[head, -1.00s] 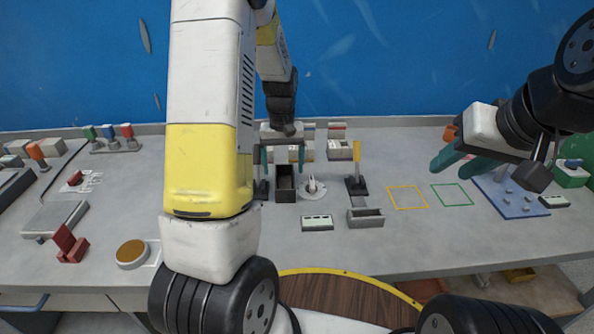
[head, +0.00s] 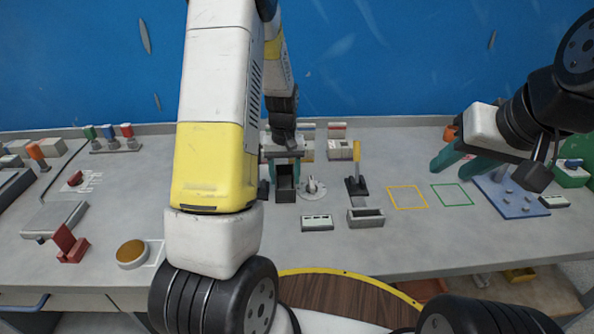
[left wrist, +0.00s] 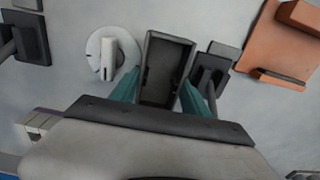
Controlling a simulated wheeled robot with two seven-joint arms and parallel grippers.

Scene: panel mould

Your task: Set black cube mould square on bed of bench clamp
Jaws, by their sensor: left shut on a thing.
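The black cube mould (head: 286,196) is a dark open-topped box near the middle of the bench. My left gripper (head: 287,172) is shut on it from above, with a teal finger on each side. The left wrist view shows the mould (left wrist: 163,83) between the fingertips; I cannot tell whether it is clear of the bench. An orange-brown plate (left wrist: 268,48) with a raised block and a dark bar, possibly the bench clamp, lies right of it there; my left arm hides that area in the head view. My right gripper (head: 444,164) is open and empty over the bench's right side.
A white round dial (head: 312,189) stands close beside the mould. A yellow-handled toggle (head: 357,184), a grey tray (head: 366,217) and a small pale box (head: 317,223) are to the right. A black-based fixture (left wrist: 210,74) is on the mould's other side. Yellow and green outlined squares are empty.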

